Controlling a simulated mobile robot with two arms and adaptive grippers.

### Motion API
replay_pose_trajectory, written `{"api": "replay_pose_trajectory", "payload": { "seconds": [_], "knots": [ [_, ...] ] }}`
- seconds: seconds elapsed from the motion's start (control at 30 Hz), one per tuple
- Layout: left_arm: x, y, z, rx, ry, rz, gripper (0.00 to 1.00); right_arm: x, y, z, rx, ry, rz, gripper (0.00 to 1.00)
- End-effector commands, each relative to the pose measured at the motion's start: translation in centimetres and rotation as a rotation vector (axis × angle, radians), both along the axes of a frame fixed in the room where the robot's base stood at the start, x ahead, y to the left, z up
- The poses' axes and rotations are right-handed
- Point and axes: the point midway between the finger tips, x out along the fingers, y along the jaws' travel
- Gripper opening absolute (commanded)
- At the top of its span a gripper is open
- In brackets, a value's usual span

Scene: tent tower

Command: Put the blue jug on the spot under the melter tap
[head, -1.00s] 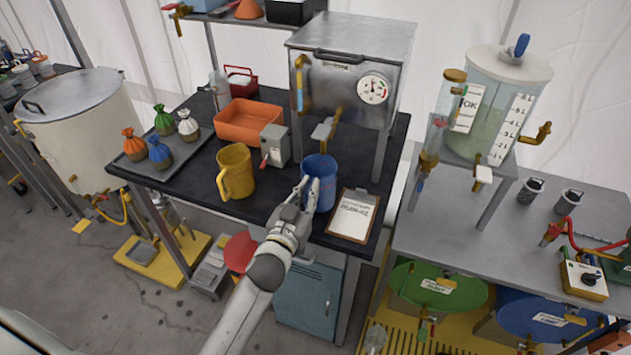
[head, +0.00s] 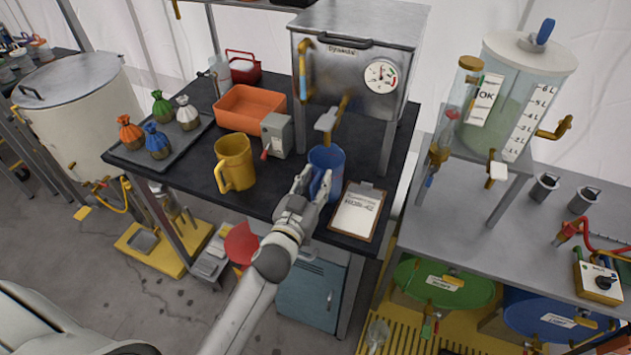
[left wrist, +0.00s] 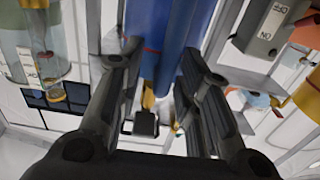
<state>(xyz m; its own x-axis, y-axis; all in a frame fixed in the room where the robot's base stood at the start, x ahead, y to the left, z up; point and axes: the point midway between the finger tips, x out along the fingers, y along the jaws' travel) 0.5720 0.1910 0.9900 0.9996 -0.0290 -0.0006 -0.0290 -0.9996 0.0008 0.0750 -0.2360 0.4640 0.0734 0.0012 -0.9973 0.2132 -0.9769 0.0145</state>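The blue jug (head: 329,160) stands upright on the black table, near its front edge, left of the clipboard. The melter (head: 357,68) is the steel box with a dial, on legs behind the jug. Its tap (head: 330,118) is just behind and above the jug's rim. No marked spot is visible under the tap; the jug and my gripper hide part of that area. My left gripper (head: 314,182) is at the jug's front, with its fingers apart on either side of the handle. In the left wrist view the blue jug (left wrist: 172,25) fills the gap between the fingers. My right gripper is out of view.
A yellow jug (head: 236,160) stands left of the blue one, with a grey box (head: 276,133) behind it. The clipboard (head: 358,211) lies close on the right. An orange tray (head: 250,109) and colored sacks (head: 160,108) are farther left. Bare tabletop shows between the two jugs.

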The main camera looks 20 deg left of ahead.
Motion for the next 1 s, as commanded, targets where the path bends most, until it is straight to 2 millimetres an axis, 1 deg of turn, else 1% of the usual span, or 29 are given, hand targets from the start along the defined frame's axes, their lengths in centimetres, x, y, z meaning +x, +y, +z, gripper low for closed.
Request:
{"api": "replay_pose_trajectory", "payload": {
  "seconds": [0.17,0.27,0.37,0.7,0.83,1.0],
  "knots": [
    [-0.1,0.0,0.0,0.0,0.0,0.0,0.32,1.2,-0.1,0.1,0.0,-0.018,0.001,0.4],
    [-0.8,0.0,-0.1,0.0,0.001,0.0,0.32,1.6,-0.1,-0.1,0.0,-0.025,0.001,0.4],
    [-2.1,0.1,-0.2,-0.001,0.002,0.0,0.32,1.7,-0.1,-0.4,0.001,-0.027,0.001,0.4],
    [-8.4,0.3,-0.3,-0.001,0.003,0.0,0.32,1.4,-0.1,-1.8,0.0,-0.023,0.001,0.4],
    [-10.2,0.3,-0.2,-0.001,0.002,0.0,0.32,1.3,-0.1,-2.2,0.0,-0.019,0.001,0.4],
    [-11.6,0.3,-0.1,0.0,0.001,0.0,0.32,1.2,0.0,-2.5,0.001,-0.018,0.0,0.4]
  ]
}}
